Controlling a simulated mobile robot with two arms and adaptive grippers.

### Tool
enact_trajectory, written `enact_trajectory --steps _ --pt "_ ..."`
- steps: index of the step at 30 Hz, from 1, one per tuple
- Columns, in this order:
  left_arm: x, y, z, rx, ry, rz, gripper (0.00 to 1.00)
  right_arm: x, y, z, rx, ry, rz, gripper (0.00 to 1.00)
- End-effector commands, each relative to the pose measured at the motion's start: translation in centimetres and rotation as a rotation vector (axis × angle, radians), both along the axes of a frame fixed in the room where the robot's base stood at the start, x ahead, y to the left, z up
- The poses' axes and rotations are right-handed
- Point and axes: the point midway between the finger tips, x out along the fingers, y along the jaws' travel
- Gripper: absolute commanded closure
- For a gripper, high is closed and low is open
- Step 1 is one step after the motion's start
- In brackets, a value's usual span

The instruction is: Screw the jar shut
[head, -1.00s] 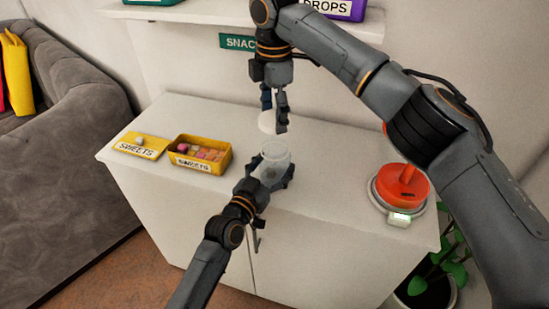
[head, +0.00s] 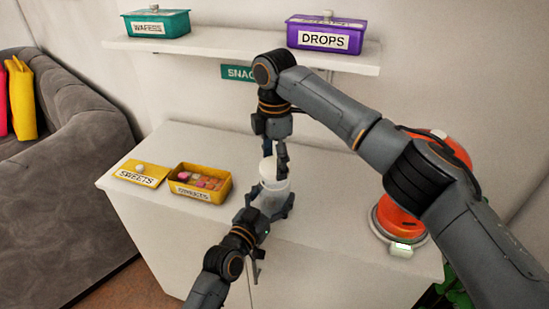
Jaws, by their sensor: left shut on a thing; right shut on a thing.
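A clear jar (head: 267,203) stands upright near the middle of the white cabinet top. My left gripper (head: 271,209) is shut around its body from the front. A white round lid (head: 267,169) is at the jar's mouth, held from above by my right gripper (head: 275,163), which is shut on it. The lid looks about level and over the jar. I cannot tell whether it touches the rim, as the fingers partly cover it.
A yellow open box of sweets (head: 201,194) and its yellow lid (head: 141,179) lie to the left on the cabinet top (head: 185,142). An orange-red device (head: 400,222) is at the right. A shelf (head: 215,52) above holds a teal box (head: 157,25) and a purple box (head: 326,36).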

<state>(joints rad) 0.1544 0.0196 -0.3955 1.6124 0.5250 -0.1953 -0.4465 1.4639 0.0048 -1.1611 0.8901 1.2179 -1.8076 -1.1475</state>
Motion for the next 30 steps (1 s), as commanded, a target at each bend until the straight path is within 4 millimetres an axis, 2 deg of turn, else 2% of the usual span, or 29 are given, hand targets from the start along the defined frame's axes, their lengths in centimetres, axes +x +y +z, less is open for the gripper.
enact_trajectory --steps 7,30 --pt "0.0 0.0 0.0 0.001 0.0 0.0 0.83 0.0 0.0 -1.3 0.0 0.0 0.0 0.43" --pt "0.0 0.0 0.0 0.001 0.0 0.0 0.83 0.0 0.0 -1.8 0.001 0.0 -0.001 0.43"
